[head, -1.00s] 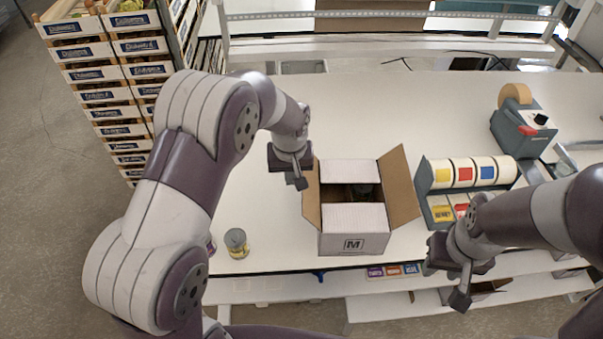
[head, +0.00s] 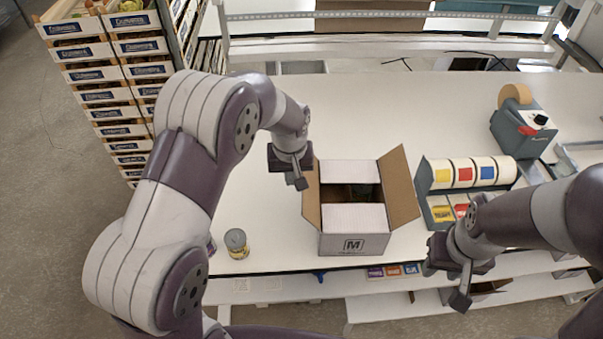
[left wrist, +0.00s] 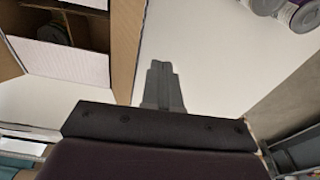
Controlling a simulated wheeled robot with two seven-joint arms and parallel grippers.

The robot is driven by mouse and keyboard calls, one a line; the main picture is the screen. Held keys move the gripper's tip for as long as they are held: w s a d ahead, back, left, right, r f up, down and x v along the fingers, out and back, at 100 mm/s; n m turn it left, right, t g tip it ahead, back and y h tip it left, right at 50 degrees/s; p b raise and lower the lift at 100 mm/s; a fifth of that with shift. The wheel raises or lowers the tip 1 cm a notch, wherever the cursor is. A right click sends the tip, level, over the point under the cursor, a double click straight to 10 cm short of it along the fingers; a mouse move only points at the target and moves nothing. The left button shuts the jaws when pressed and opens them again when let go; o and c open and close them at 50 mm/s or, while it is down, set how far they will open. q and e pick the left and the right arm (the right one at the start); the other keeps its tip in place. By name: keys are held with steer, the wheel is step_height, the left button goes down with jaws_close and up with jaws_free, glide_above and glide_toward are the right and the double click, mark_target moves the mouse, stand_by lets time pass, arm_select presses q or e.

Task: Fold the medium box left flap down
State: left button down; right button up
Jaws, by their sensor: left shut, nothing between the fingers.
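The medium box (head: 345,243), white with an M on its front, stands on the white table. Its near and far flaps are folded inward, leaving a gap with something dark inside. Its left flap (head: 312,200) stands up and leans outward; its right flap (head: 398,187) is spread outward. My left gripper (head: 299,184) is shut and empty just left of the left flap, near its far end. In the left wrist view the shut fingers (left wrist: 163,85) are over bare table beside the brown flap (left wrist: 126,45). My right gripper (head: 462,297) hangs at the table's front edge, away from the box; its jaws are unclear.
A jar (head: 236,243) stands left of the box near the front edge. A label dispenser (head: 466,174) and a tape machine (head: 523,131) stand to the right. Stacked crates (head: 117,90) are at the far left. Table behind the box is clear.

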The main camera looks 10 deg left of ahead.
stand_by(0.3)
arm_select(q)
steer(key=w+d, duration=0.1)
steer(key=d, duration=0.6)
steer(key=shift+w, duration=0.2)
steer(key=shift+d, duration=0.1)
steer(key=d, duration=0.2)
steer(key=w+d+f, duration=0.1)
steer(key=shift+d+f, duration=0.1)
steer(key=shift+d, duration=0.15)
steer(key=shift+f+b, duration=0.1)
steer(key=shift+b, duration=0.25)
